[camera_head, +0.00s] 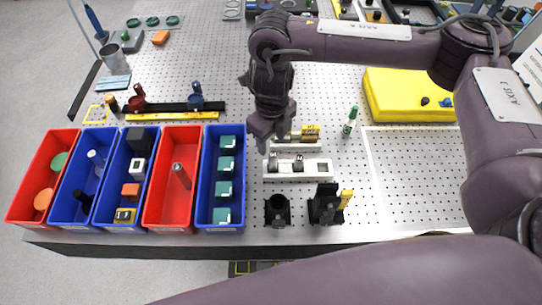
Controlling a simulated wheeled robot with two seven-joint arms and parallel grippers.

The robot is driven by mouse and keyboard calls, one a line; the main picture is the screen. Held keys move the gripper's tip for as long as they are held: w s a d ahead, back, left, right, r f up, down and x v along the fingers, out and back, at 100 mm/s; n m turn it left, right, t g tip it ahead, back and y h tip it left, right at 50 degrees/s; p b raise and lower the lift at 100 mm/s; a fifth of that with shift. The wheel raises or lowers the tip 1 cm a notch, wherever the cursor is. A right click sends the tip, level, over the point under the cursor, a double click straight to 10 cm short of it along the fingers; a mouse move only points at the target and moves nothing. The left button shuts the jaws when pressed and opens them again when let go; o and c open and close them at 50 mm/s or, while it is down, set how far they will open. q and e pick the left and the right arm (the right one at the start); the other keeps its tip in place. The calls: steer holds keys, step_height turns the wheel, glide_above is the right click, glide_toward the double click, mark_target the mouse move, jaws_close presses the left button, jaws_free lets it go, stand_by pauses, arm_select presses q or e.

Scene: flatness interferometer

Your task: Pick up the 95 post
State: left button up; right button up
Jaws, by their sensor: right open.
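A slim grey metal post (181,176) stands tilted in the right-hand red bin (165,210); it looks like the 95 post, but no label on it is readable. My right gripper (272,142) reaches in from the right and points down over the table, right of the bins and behind a white slotted rail. It is open, with nothing seen between its fingers. It is apart from the post, which lies left of it and nearer the front edge. My left gripper is out of view.
Blue bins (220,222) flank the red bin, one holding green-topped blocks. A white slotted rail (310,170), a black round holder (277,212) and a black mount (324,205) stand right of them. The right perforated area is clear.

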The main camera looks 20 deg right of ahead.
mark_target(273, 155)
steer(key=shift+s+d+f, duration=0.1)
steer(key=shift+d+f, duration=0.1)
steer(key=shift+f, duration=1.05)
steer(key=f+p, duration=0.3)
steer(key=f, duration=0.1)
steer(key=shift+s, duration=0.25)
steer(key=shift+a+f, duration=0.1)
steer(key=shift+f, duration=0.35)
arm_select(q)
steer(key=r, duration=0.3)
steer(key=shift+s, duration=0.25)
arm_select(e)
steer(key=shift+c, duration=0.3)
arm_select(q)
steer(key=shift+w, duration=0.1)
arm_select(e)
steer(key=shift+w, duration=0.1)
jaws_close()
